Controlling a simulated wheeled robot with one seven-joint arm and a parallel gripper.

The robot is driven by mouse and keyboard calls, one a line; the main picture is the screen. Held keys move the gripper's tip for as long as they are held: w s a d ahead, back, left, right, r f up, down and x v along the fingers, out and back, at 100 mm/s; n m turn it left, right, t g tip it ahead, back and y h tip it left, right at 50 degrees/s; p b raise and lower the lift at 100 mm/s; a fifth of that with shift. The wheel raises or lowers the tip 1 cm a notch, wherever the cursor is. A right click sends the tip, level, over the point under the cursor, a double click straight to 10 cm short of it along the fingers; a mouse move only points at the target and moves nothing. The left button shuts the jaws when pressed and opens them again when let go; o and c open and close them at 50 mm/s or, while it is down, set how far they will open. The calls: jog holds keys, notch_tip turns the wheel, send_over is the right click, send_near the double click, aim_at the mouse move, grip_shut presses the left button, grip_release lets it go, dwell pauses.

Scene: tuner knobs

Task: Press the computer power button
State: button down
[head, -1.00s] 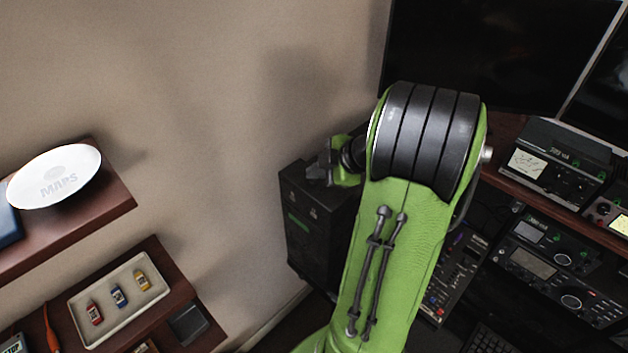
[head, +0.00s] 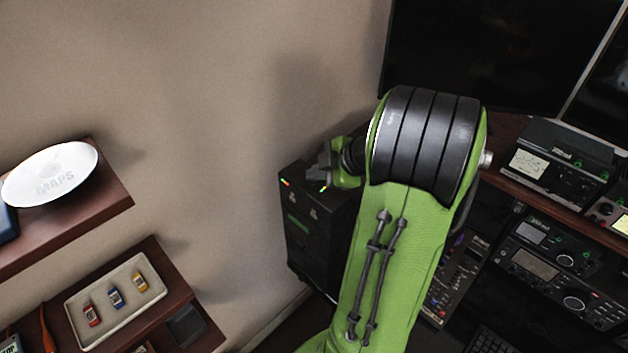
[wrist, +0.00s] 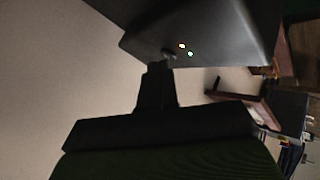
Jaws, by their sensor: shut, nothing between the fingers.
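The computer (head: 305,228) is a black tower against the wall, left of my arm in the head view. Small lights (head: 285,183) glow orange and green along its top front edge. My gripper (head: 328,172) is at the tower's top front, partly hidden behind my wrist. In the wrist view my gripper (wrist: 165,62) is shut and empty, its tips at the edge of the dark tower (wrist: 215,30). A small round shape (wrist: 168,54), perhaps the power button, lies at the tips. Two small lights, one white and one green (wrist: 190,54), glow beside it. I cannot tell whether the tips touch the button.
Radio units (head: 560,165) stand on a wooden desk at the right, below dark monitors (head: 470,50). Wooden shelves at the left hold a white MAPS dish (head: 50,175) and a tray (head: 75,310) of small coloured items. The wall is close behind the tower.

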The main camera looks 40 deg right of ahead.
aim_at(317, 184)
jog(key=shift+r, duration=0.75)
jog(key=shift+p, duration=0.3)
notch_tip(317, 184, up, 5)
jog(key=p, duration=0.3)
dwell(0.4)
